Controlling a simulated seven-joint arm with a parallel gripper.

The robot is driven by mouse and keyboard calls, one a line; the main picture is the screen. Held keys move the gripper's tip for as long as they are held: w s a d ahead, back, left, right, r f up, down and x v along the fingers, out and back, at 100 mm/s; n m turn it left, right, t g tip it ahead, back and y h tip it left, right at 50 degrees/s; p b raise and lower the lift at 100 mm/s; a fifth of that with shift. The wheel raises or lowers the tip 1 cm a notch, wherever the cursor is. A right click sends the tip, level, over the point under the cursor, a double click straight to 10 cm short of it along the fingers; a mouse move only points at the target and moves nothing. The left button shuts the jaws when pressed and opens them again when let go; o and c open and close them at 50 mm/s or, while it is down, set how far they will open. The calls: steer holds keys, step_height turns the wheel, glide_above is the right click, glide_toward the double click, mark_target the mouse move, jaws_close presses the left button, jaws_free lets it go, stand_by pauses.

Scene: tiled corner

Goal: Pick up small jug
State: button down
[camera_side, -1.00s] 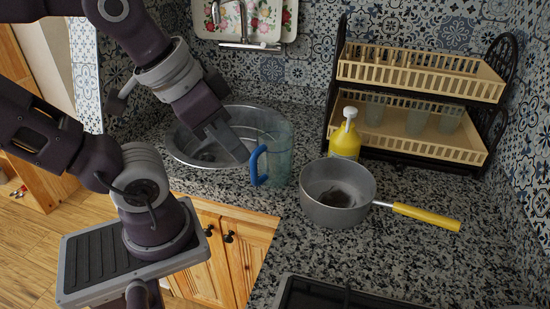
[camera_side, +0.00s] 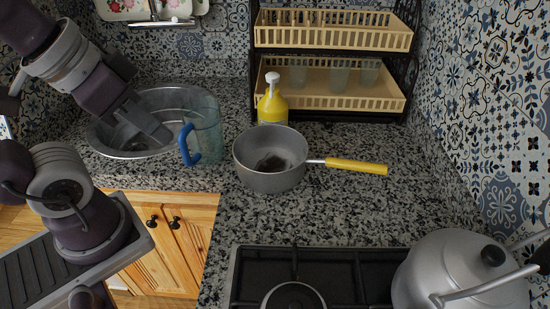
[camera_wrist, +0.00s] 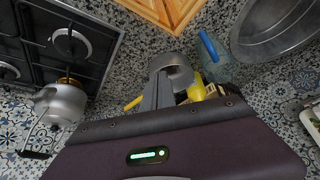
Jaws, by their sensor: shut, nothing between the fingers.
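The small jug (camera_side: 206,138) is clear, greenish-blue, with a blue handle on its left side. It stands upright on the counter by the right side of the metal basin. It also shows in the wrist view (camera_wrist: 222,70), right of my fingers, with its blue handle towards the top. My gripper (camera_side: 163,136) is shut and empty, pointing down and right over the basin, a little left of the jug's handle. It looks apart from the jug. In the wrist view my gripper's fingers (camera_wrist: 158,82) overlap the grey pan.
A grey pan (camera_side: 268,180) with a yellow handle stands right of the jug. A yellow pump bottle (camera_side: 272,108) is behind it. The metal basin (camera_side: 105,148) is at left. A rack (camera_side: 330,102) with glasses stands behind. The stove (camera_side: 340,270) and kettle (camera_side: 450,270) are in front.

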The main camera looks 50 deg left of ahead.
stand_by(0.4)
steer(key=c, duration=1.6)
jaws_free()
steer(key=m+g+y, duration=0.4)
steer(key=m+g, duration=0.3)
steer(key=m, duration=0.8)
glide_toward(186, 148)
steer(key=x, duration=1)
steer(key=shift+a+f, duration=0.15)
steer(key=shift+f, duration=0.25)
steer(key=shift+c, duration=0.2)
